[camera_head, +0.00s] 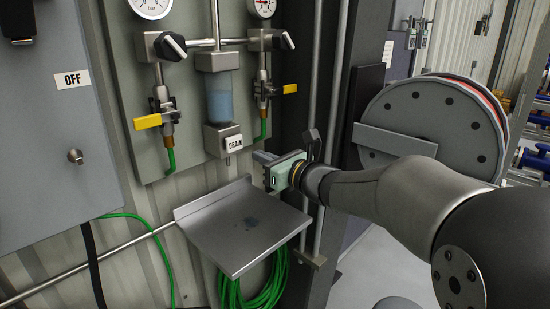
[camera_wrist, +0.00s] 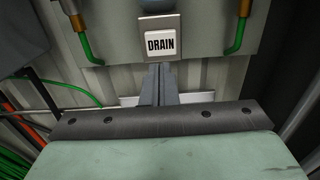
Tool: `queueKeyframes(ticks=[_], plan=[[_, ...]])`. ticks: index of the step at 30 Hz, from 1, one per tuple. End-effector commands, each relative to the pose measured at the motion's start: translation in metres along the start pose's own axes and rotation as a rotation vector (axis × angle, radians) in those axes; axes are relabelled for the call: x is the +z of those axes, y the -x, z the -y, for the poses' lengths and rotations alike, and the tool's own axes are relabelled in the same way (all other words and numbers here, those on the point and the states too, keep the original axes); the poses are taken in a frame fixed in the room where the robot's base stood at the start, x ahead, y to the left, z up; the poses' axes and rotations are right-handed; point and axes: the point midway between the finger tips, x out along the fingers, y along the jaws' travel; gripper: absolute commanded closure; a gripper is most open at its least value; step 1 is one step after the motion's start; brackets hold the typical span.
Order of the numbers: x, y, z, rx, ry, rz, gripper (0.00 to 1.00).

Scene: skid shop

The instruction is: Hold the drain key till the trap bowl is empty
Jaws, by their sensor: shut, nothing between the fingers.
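The drain key is a white square button marked DRAIN (camera_head: 234,143) on a grey block under the trap bowl; it also shows in the wrist view (camera_wrist: 160,44). The trap bowl (camera_head: 219,98) is clear and holds blue liquid in its lower part. Only its bottom edge shows at the top of the wrist view. My gripper (camera_head: 257,156) is shut and empty, just right of and slightly below the key in the head view. In the wrist view its fingertips (camera_wrist: 158,68) point at the key's lower edge. They look a little apart from it.
A metal drip shelf (camera_head: 240,232) juts out below the key, with a small dark patch on it. Yellow-handled valves (camera_head: 148,122) with green hoses flank the bowl. A grey cabinet marked OFF (camera_head: 50,150) stands left. A large reel (camera_head: 435,125) is behind my arm.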

Motion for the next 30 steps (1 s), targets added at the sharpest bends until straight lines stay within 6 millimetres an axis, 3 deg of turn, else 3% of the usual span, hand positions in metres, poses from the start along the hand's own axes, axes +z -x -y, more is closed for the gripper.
queueKeyframes(ticks=[6,12,26,30], plan=[[0.003,-0.044,0.0,0.001,-0.003,-0.002,1.0],[0.001,-0.068,0.0,0.0,-0.001,-0.001,1.0],[0.0,-0.073,0.001,-0.002,0.0,0.0,1.0],[-0.003,-0.072,0.017,-0.028,0.001,0.001,1.0]])
